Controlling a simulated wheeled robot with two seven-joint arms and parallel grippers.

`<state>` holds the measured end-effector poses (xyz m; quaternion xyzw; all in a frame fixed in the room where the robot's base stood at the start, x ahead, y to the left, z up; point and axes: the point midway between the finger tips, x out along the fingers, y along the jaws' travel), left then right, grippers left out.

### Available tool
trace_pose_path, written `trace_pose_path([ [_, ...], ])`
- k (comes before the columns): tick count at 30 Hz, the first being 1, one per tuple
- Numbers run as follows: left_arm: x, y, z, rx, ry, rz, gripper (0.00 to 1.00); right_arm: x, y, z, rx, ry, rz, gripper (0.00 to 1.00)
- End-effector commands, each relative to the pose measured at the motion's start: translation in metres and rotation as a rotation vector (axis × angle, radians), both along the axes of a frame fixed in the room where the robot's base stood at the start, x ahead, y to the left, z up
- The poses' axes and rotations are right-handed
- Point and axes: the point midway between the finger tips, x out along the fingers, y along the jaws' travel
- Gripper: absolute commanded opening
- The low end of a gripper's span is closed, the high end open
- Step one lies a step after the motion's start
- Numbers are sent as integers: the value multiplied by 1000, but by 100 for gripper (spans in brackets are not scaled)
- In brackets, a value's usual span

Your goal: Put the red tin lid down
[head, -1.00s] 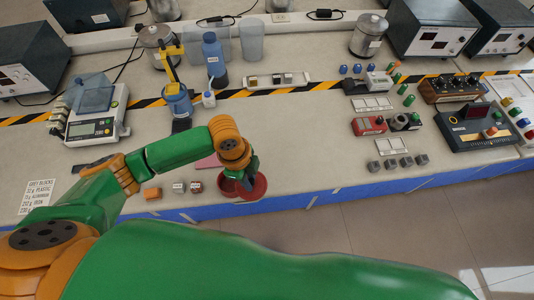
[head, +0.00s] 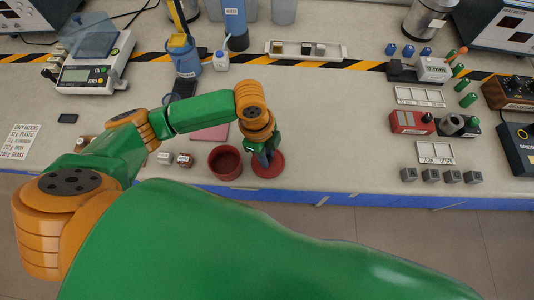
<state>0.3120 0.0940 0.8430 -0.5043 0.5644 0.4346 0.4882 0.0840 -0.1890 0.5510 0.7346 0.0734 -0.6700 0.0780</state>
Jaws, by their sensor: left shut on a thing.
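The red tin lid (head: 270,166) is a round red disc at the front of the bench, just right of the open red tin (head: 225,162). It looks flat and level, on or very close to the bench top. My left gripper (head: 264,158) reaches down over it and is shut on it; the fingertips are partly hidden by the wrist. The red tin stands upright and its inside shows. My right gripper is not in view.
Small metal blocks (head: 185,160) lie left of the tin, and a pink pad (head: 209,133) lies behind it. A scale (head: 92,75) stands at the left. Grey blocks (head: 431,175) sit at the right. The bench between lid and blocks is clear.

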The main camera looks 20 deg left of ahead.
Motion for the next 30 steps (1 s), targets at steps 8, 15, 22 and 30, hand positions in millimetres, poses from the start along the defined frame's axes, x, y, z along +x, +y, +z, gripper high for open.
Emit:
trace_pose_path([
  [8,0,0,-1,0,0,0,55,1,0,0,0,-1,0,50],
  [15,0,0,7,-1,-2,-1,55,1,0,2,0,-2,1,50],
  [22,2,9,68,-2,-6,0,55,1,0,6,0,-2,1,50],
  [30,2,16,118,-1,-2,0,55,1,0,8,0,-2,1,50],
])
